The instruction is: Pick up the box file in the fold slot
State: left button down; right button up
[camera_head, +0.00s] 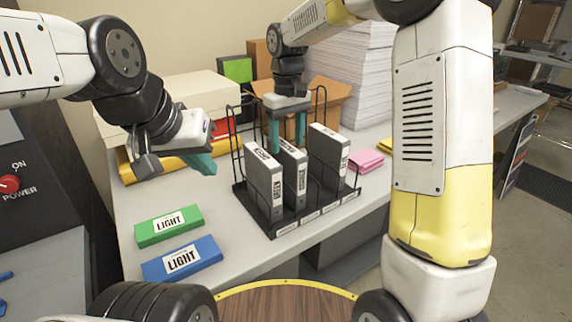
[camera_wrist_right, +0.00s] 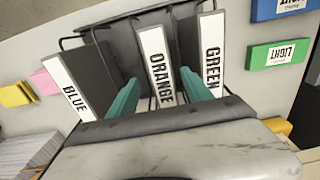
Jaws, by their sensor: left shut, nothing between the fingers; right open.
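A black wire rack (camera_head: 282,228) on the table holds three upright grey box files. The left one is the GREEN file (camera_head: 264,183), which also shows in the right wrist view (camera_wrist_right: 211,55). The middle one is the ORANGE file (camera_head: 294,176), also in the right wrist view (camera_wrist_right: 159,68). The right one is the BLUE file (camera_head: 329,155), also in the right wrist view (camera_wrist_right: 72,90). The slot labels on the rack's front are too small to read. My right gripper (camera_head: 287,137) is open, its teal fingers on either side of the ORANGE file's top. My left gripper (camera_head: 203,163) is shut and empty, left of the rack.
A green LIGHT box (camera_head: 168,226) and a blue LIGHT box (camera_head: 181,259) lie left of the rack. Pink pads (camera_head: 367,161) lie to its right. Paper stacks (camera_head: 352,72) and an open cardboard box (camera_head: 327,100) stand behind. There is an open gap between the ORANGE and BLUE files.

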aim_at(286, 156)
jog(key=f, duration=0.5)
jog(key=shift+a+f, duration=0.2)
jog(key=shift+c, duration=0.2)
grip_shut()
dwell(1.0)
